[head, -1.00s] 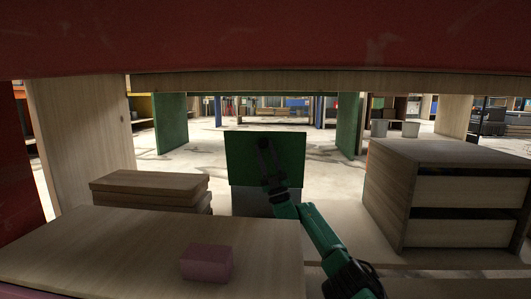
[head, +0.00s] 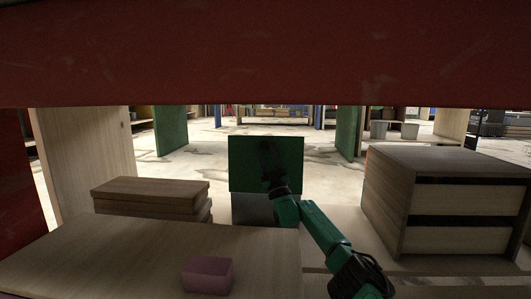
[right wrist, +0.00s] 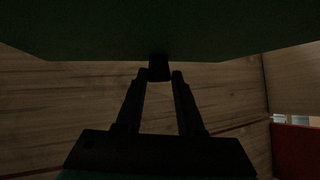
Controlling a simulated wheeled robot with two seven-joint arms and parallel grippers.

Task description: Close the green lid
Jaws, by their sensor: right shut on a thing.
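The green lid (head: 240,165) stands raised, nearly upright, above a grey box (head: 252,208) in the middle of the head view. It also shows as a dark green surface across the top of the right wrist view (right wrist: 80,30). My right gripper (head: 266,148) is in front of the lid's face. In the right wrist view its two fingers (right wrist: 159,74) close around a small dark knob (right wrist: 159,66) on the lid. The inside of the grey box is hidden. My left gripper is not in view.
A wooden table (head: 110,250) with a small pink box (head: 207,276) is in the left foreground. Stacked wooden boards (head: 150,190) lie behind it. A wooden drawer unit (head: 400,190) stands right of my arm. A red panel (head: 265,50) spans the top.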

